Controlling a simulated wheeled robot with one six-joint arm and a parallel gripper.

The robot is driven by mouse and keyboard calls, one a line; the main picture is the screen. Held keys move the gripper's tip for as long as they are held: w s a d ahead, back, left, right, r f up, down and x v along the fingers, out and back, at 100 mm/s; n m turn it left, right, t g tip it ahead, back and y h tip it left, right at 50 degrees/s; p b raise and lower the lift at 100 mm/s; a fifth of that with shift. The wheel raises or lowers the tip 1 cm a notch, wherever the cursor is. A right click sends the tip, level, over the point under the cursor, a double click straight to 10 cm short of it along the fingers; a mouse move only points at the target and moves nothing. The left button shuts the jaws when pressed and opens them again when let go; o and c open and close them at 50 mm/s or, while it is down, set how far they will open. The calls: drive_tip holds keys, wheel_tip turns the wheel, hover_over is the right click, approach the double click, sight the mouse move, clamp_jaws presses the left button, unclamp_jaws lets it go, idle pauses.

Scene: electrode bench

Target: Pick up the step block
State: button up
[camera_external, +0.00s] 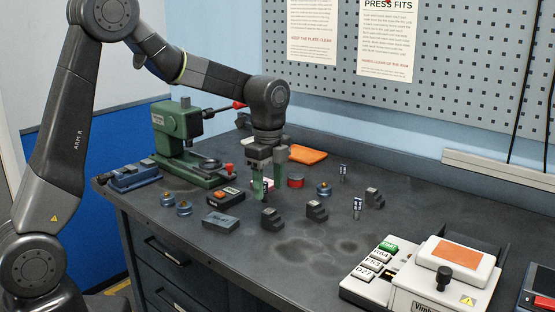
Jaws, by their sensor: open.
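Three dark grey stepped blocks stand on the bench: one at the left (272,219), one in the middle (317,211) and one farther right (375,198). I cannot tell which of them the task means. My gripper (268,184) points down with its green-tipped fingers spread apart. It is just behind the left stepped block, low over the bench. A small pale and red thing shows partly between and behind the fingers. Nothing is clearly held. The gap from fingertips to bench is hard to judge.
A green press (180,140) stands at the back left. Near the blocks are a flat grey block (220,222), an orange-and-black box (225,196), blue round parts (183,208) and upright pins (357,208). A white machine (445,278) fills the front right. The middle front is clear.

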sight(272, 210)
drive_tip(key=f, duration=0.5)
drive_tip(key=f+p, duration=0.1)
drive_tip(key=f, duration=0.2)
drive_tip(key=shift+w+d+f, duration=0.2)
drive_tip(key=shift+d, duration=0.1)
drive_tip(key=shift+c, duration=0.4)
clamp_jaws()
